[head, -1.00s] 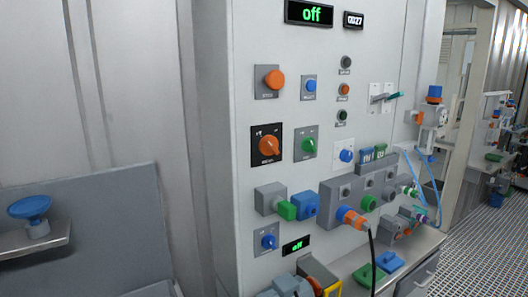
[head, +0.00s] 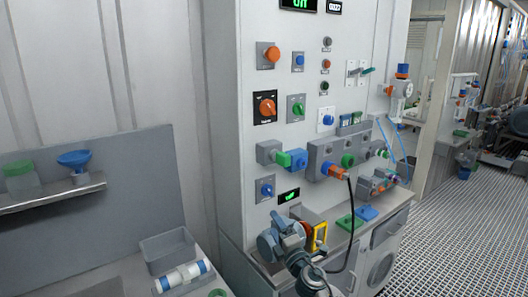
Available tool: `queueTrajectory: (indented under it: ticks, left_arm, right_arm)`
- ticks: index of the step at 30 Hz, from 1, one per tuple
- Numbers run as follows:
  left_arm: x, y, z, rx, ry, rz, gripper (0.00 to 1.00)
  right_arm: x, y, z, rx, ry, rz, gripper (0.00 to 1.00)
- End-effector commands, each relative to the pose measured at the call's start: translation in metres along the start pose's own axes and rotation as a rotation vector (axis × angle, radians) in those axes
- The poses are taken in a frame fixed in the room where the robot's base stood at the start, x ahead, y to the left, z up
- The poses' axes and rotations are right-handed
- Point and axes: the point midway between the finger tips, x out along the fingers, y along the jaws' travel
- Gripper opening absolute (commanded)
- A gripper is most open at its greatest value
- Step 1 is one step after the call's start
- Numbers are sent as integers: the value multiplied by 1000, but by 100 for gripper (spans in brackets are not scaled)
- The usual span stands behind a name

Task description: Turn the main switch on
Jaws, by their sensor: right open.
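An orange rotary knob on a black plate (head: 265,106), likely the main switch, is on the left of the grey panel front in the head view. Its labels are too small to read, and I cannot tell its setting for sure. The green-lit display (head: 298,4) above is cut by the top edge. My right gripper (head: 312,233) is open, low in front of the cabinet, well below the knob and apart from it. Nothing shows between its fingers. My left gripper is out of view.
Other knobs, buttons, and coloured connectors crowd the panel, with a black cable (head: 352,207) hanging in front. Green and blue blocks (head: 367,213) lie on the cabinet's ledge. At left are a shelf with a blue funnel-like piece (head: 75,159) and a grey bin (head: 167,250). Grated floor (head: 450,230) is open at right.

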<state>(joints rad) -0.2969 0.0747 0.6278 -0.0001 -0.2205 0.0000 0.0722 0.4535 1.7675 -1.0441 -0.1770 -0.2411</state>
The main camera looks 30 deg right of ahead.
Motion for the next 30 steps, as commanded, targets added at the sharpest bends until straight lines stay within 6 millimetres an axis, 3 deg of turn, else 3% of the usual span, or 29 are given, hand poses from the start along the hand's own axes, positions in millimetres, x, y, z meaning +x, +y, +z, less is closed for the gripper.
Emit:
queueTrajectory:
  ticks: [1, 5, 9, 11, 15, 18, 22, 25, 30]
  left_arm:
    - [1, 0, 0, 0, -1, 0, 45]
    - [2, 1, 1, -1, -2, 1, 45]
    - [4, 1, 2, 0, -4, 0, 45]
    - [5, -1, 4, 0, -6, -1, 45]
    - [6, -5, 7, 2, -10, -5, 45]
    - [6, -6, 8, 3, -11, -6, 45]
    - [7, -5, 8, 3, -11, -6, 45]
    - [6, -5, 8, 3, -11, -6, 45]
    - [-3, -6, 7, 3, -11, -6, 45]
  right_arm:
    - [16, 29, 0, -101, 46, 68, 70]
    - [50, 104, -5, -452, 178, 239, 70]
    - [78, 178, -4, -950, 300, 373, 70]
    - [88, 203, 4, -1170, 332, 391, 70]
    - [107, 248, 42, -1633, 362, 332, 70]
    - [114, 272, 75, -1869, 356, 240, 70]
    - [116, 293, 106, -2040, 342, 134, 70]
    - [117, 299, 117, -2089, 337, 96, 70]
    - [130, 299, 116, -2092, 337, 89, 70]
